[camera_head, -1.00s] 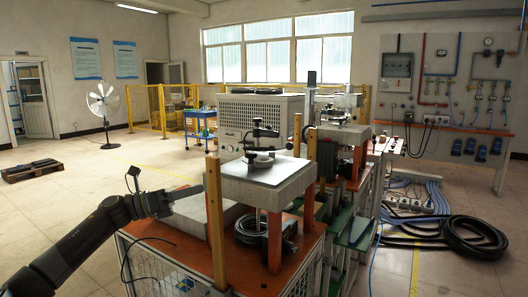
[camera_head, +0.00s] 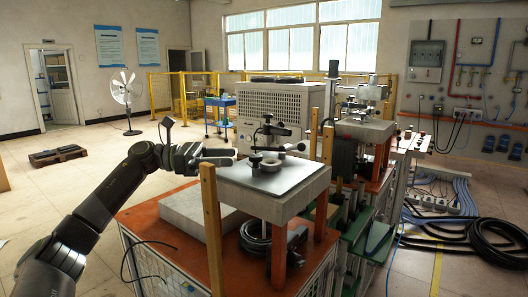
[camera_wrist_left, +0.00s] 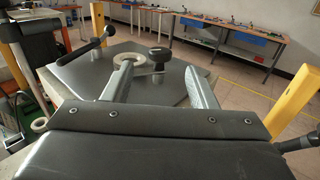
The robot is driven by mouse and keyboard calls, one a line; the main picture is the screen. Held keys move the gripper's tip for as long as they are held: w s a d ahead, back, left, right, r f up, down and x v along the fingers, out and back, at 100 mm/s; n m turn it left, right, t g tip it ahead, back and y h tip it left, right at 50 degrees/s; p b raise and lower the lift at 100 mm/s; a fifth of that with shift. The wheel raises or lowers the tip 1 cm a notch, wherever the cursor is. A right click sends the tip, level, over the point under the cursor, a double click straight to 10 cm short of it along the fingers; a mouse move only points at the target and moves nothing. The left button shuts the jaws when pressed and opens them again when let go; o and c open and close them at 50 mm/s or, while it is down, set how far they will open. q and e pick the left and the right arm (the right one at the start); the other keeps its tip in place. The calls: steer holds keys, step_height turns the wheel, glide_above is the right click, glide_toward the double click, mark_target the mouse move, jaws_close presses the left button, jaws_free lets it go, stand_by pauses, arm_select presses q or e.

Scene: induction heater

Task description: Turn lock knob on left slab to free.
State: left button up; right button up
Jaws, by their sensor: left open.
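The left slab (camera_head: 318,186) is a thick pale block with a grey metal top plate, standing on orange legs. On the plate are a pale ring (camera_head: 266,164) and a dark post with arms (camera_head: 268,132). In the left wrist view a round black knob (camera_wrist_left: 160,54) stands on a short stem beyond the ring (camera_wrist_left: 135,60); which part is the lock knob is not certain. My left gripper (camera_head: 234,156) is at the slab's left edge, just above plate height. It is open and empty; its fingers (camera_wrist_left: 160,70) point toward the knob, apart from it.
Yellow-tan posts (camera_head: 212,230) stand at the slab's near corner and behind it (camera_head: 327,115). A black coiled cable (camera_head: 258,238) lies below the slab. A second similar station (camera_head: 365,130) is behind right.

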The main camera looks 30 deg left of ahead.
mark_target(254, 161)
arm_select(q)
steer(key=p+x, duration=0.2)
steer(key=x, duration=0.7)
steer(key=shift+w+d+r, duration=0.1)
steer(key=shift+w+d, duration=0.05)
steer(key=shift+d, duration=0.25)
arm_select(e)
steer(key=shift+s+a+r, duration=0.15)
steer(key=shift+s+r, duration=0.65)
arm_select(q)
steer(key=c, duration=1)
steer(key=shift+o, duration=0.2)
arm_select(e)
steer(key=shift+w, duration=0.1)
